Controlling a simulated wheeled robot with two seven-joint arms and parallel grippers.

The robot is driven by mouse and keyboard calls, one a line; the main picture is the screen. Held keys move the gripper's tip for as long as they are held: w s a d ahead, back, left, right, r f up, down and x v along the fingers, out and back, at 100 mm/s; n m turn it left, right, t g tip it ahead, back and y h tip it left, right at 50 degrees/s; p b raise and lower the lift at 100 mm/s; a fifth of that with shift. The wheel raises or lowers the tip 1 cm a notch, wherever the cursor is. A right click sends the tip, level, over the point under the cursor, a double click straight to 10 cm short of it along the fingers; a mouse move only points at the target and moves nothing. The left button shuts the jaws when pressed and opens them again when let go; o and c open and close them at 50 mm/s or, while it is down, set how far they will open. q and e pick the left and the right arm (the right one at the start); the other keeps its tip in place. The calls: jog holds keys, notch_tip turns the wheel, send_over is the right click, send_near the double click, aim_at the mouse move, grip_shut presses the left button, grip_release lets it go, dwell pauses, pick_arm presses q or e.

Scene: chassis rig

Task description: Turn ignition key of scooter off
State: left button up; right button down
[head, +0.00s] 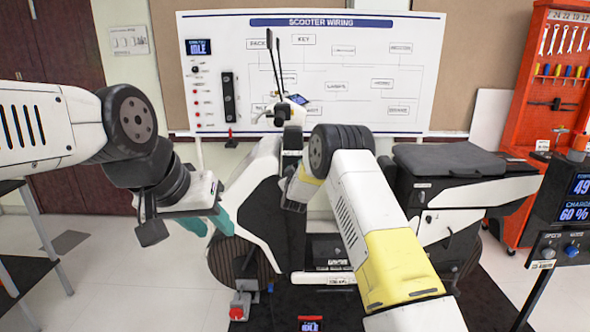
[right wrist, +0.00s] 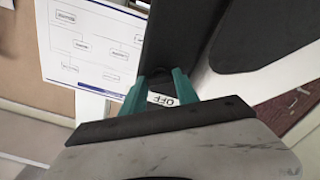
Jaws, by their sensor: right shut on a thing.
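The white and black scooter (head: 500,190) stands on a dark mat in the head view, its handlebar end at the centre and its seat to the right. My right forearm covers part of its front, and the right gripper's fingertips are hidden there. In the right wrist view the teal fingers of my right gripper (right wrist: 161,88) are close together against a black part of the scooter. They are shut on the ignition key, which is barely visible between them. A white OFF label (right wrist: 162,99) shows between the fingers. My left gripper (head: 208,224) is open and empty, left of the scooter's front.
A scooter wiring board (head: 345,110) stands behind the scooter, with a display reading IDLE (head: 198,47). An orange tool rack (head: 520,105) and a charge display (head: 577,200) stand at the right. Dark tables are at the left edge. The floor at left front is clear.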

jog(key=n, duration=1.1)
jog(key=shift+f+n, duration=0.1)
jog(key=shift+n, duration=0.2)
dwell(0.3)
jog(key=c, duration=0.9)
grip_release()
jog(key=s, duration=0.7)
jog(key=shift+s, duration=0.4)
